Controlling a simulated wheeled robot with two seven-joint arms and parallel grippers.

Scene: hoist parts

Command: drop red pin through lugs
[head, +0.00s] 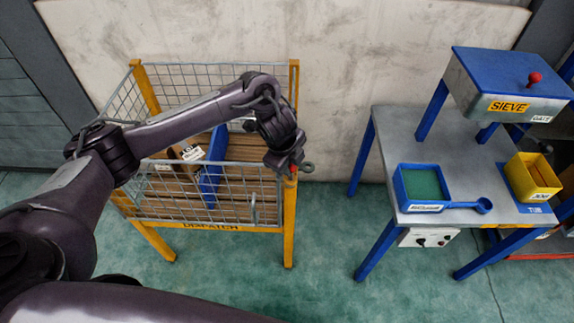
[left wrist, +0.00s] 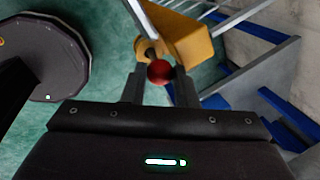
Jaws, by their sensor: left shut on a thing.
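My left gripper (head: 290,168) is at the front right corner post of the yellow dispatch cage (head: 292,225). It is shut on the red pin, whose round red head (left wrist: 159,71) sits between the two fingers in the left wrist view; a bit of red also shows in the head view (head: 294,169). The pin's shank is mostly hidden, so I cannot tell how far it is in any lug. A yellow part (left wrist: 185,35) lies just beyond the red head. My right gripper is not in view.
The cage has a wire mesh front (head: 215,190) and holds a blue divider (head: 213,165) and a brown box (head: 185,152). To the right stands a grey-topped table (head: 400,150) with a blue tray, a yellow tub and a sieve box. Floor between them is clear.

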